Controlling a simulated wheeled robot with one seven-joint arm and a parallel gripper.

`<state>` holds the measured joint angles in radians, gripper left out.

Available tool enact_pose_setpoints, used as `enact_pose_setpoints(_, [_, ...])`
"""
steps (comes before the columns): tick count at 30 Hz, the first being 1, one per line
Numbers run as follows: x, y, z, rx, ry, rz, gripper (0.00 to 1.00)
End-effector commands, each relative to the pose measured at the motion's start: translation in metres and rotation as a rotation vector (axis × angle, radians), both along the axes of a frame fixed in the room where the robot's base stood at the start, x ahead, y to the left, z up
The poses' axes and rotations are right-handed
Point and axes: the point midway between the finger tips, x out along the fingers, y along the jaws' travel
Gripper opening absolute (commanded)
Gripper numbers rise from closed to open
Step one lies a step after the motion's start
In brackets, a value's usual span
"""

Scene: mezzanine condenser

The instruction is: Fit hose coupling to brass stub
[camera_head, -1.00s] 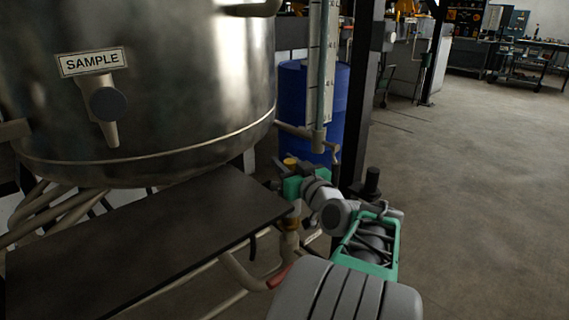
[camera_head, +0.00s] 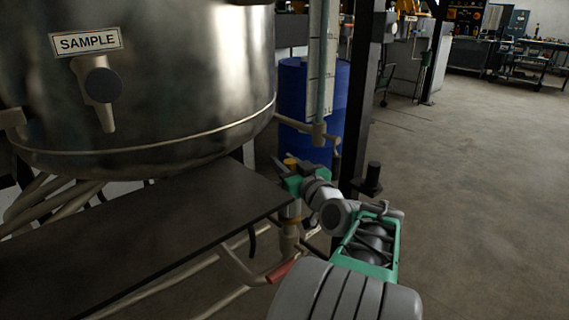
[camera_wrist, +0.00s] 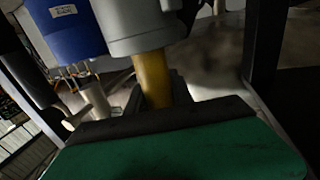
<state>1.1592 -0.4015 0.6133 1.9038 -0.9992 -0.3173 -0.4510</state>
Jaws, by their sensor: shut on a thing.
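My gripper (camera_head: 291,177) is beside the right end of a dark shelf. It is shut on the hose coupling, whose yellow upper part (camera_head: 291,162) shows above the jaws and whose grey collar (camera_head: 290,208) shows below them. In the wrist view the dark jaws close around the yellow part (camera_wrist: 153,78), with the wide grey collar (camera_wrist: 140,28) beyond. A brass-coloured piece (camera_head: 291,221), probably the brass stub, tops an upright beige pipe just below the collar. They look nearly in line; I cannot tell whether they touch.
The dark shelf (camera_head: 140,225) lies left of my gripper, under a steel tank (camera_head: 190,90) labelled SAMPLE. A red-handled part (camera_head: 283,270) is below. A sight tube (camera_head: 321,80), blue barrel (camera_head: 292,95) and dark post (camera_head: 357,110) stand behind. Floor at right is open.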

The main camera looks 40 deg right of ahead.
Motion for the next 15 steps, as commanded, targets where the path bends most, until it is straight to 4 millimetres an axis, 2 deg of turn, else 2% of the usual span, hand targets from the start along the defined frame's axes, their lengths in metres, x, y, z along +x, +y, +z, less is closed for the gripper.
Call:
enact_pose_setpoints(5, [0.0, 0.0, -0.0037, -0.003, -0.002, 0.0, 0.0])
enact_pose_setpoints(6, [0.0, 0.0, -0.0035, -0.003, -0.002, 0.0, 0.29])
enact_pose_setpoints(15, [0.0, 0.0, -0.0036, -0.001, -0.001, 0.0, 0.53])
